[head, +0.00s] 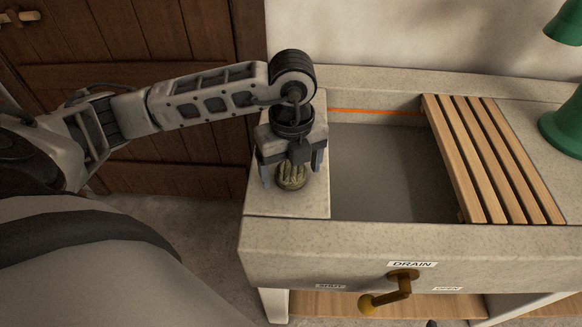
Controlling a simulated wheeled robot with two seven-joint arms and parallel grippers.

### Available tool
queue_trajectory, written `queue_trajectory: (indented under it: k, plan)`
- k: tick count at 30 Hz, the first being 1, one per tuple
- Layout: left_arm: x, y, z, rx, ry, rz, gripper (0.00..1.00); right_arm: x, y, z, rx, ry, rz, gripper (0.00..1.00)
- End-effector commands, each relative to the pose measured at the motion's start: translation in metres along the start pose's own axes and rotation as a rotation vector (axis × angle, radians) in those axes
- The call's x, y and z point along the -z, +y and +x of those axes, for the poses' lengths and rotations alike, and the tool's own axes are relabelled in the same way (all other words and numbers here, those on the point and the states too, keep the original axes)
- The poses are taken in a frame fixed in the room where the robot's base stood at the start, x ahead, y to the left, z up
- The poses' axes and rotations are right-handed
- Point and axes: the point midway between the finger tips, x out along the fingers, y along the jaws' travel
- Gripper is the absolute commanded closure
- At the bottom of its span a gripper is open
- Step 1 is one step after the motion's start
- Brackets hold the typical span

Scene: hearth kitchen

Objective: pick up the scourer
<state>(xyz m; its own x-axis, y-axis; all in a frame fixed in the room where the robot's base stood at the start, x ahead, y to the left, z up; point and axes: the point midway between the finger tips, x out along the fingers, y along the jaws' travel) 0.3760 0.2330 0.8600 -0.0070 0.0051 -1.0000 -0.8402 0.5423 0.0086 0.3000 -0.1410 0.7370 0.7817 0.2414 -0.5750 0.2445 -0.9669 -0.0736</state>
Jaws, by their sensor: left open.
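The scourer (291,178) is a small, round, olive-green ribbed thing. It sits on the flat stone ledge (287,205) at the left end of the sink. My left gripper (291,174) points down right above it, with its jaws open and one finger on either side of the scourer. The gripper's body hides the far side of the scourer. I cannot tell whether the fingers touch it. My right gripper is not in view.
The sink basin (385,170) lies just right of the ledge and is empty where it shows. A slatted wooden rack (491,150) spans its right part. A brass drain lever (402,280) sticks out in front. A green object (563,125) stands at the right.

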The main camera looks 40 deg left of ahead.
Motion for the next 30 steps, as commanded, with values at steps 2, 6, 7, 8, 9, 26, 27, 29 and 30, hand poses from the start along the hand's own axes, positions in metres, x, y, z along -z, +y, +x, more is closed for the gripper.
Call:
queue_trajectory:
  k: [2,6,7,8,9,26,27,29,30]
  plan:
    - [0.0,0.0,0.001,0.001,0.0,0.0,0.19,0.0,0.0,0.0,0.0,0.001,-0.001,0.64]
    - [0.0,0.0,0.001,0.001,0.0,0.0,0.22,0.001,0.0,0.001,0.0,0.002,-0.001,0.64]
    - [0.0,0.0,0.001,0.001,0.0,0.0,0.3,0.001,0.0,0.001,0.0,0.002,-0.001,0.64]
    - [0.0,0.0,0.0,0.001,0.0,0.0,0.38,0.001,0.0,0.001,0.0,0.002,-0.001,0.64]
    - [0.0,0.0,0.0,0.001,0.0,0.001,0.5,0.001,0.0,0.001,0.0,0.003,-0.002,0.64]
    - [0.0,-0.001,-0.012,0.004,-0.001,0.001,0.67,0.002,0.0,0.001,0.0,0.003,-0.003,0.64]
    - [0.0,-0.001,-0.017,0.004,-0.001,0.001,0.67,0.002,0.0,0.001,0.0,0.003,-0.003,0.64]
    - [-0.001,-0.001,-0.026,0.006,-0.001,0.001,0.67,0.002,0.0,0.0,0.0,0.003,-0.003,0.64]
    - [0.0,-0.001,-0.034,0.005,-0.002,0.001,0.67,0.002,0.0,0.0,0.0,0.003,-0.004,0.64]
